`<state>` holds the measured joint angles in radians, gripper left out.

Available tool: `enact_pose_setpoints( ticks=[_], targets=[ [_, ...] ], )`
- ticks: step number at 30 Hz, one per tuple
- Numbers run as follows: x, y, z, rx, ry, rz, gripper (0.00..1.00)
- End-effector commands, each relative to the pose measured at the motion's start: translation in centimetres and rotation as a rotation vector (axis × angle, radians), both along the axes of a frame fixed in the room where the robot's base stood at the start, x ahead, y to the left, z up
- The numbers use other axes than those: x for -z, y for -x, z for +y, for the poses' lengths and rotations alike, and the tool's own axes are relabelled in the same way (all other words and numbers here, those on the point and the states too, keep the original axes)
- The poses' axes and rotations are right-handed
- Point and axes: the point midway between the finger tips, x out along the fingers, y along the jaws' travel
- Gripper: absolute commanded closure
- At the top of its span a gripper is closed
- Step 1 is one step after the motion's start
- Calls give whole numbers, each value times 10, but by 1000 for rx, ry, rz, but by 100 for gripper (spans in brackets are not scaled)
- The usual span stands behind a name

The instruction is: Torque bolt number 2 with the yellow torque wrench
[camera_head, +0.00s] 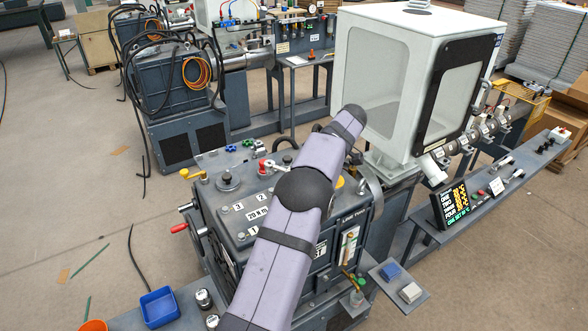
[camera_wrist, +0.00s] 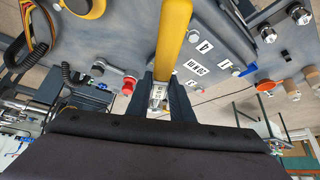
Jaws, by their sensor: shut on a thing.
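In the wrist view my gripper (camera_wrist: 160,92) is shut on the yellow torque wrench (camera_wrist: 172,42). Its thick yellow shaft rises from between the fingers and leaves the top edge, so its far end is out of view. A small white-labelled silver part of it shows between the fingers. In the head view the machine's grey top plate (camera_head: 205,190) carries number labels, among them label 2 (camera_head: 262,197), label 3 (camera_head: 238,207) and label 1 (camera_head: 254,231). My purple arm crosses in front of the plate and hides my gripper there. I cannot tell whether the wrench touches a bolt.
A red-handled valve (camera_wrist: 128,86) stands beside the fingers; it also shows in the head view (camera_head: 264,168). A yellow-handled part (camera_head: 192,174) is at the plate's far left. A white cabinet (camera_head: 376,75) stands behind right. A blue bin (camera_head: 160,307) is front left.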

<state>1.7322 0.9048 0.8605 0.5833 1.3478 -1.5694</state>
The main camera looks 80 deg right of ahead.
Motion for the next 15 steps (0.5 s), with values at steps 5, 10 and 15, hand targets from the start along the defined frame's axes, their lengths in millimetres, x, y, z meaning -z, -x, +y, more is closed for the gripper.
enact_pose_setpoints(
  ticks=[5, 10, 15],
  targets=[
    [1, 1, -4, -4, 2, -1, 100],
    [3, 1, -4, -5, 2, 0, 100],
    [8, 1, -4, -4, 2, -1, 100]
  ],
)
